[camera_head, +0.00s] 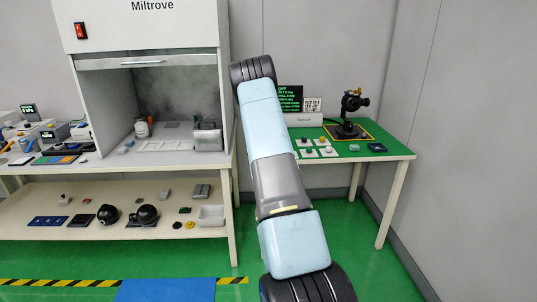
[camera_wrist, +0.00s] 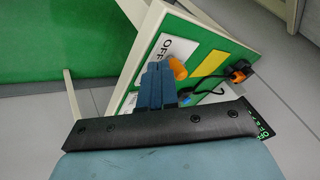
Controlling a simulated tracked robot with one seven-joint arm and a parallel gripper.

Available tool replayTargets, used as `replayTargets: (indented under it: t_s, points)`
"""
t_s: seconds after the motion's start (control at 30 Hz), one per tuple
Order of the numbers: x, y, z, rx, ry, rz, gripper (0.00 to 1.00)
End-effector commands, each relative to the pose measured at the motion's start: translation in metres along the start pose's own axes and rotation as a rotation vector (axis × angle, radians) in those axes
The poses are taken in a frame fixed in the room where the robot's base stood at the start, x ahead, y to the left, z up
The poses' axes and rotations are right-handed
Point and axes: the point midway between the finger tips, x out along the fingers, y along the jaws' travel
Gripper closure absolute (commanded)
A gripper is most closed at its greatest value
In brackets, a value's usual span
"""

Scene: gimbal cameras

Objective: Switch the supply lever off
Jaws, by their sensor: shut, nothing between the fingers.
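In the wrist view an orange lever knob (camera_wrist: 178,68) stands by a white plate (camera_wrist: 180,47) marked OFF. The plate lies on the green bench top. My gripper (camera_wrist: 156,68) is shut and empty, its blue fingers just left of the knob in the picture. I cannot tell whether they touch it. The lower part of the lever and part of the plate are hidden behind the fingers. In the head view my arm hides the gripper, and I cannot make out the lever. A dark display (camera_head: 290,98) with green text stands at the back of the green-topped bench (camera_head: 370,153).
A black gimbal camera (camera_head: 350,112) stands at the back of the bench. In the wrist view a black cable (camera_wrist: 210,78) runs beside a yellow strip (camera_wrist: 211,67). A fume hood (camera_head: 148,45) stands left of my arm. Green floor (camera_head: 345,225) is clear before the bench.

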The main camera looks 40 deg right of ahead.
Motion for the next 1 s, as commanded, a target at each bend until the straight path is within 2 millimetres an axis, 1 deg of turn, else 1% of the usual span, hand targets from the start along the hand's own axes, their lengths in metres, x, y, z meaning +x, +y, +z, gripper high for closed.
replayTargets:
  t_s: [0.17,0.4,0.5,0.6,0.73,1.0]
  points:
    - [-0.018,-0.002,-0.002,0.001,0.001,-0.001,1.00]
    - [-0.058,-0.006,-0.002,0.001,0.001,-0.001,1.00]
    - [-0.071,-0.007,-0.002,0.002,0.001,0.000,1.00]
    - [-0.081,-0.007,-0.003,0.003,0.002,0.001,1.00]
    - [-0.088,-0.006,-0.005,0.005,0.003,0.003,1.00]
    - [-0.090,-0.004,-0.008,0.008,0.005,0.005,1.00]
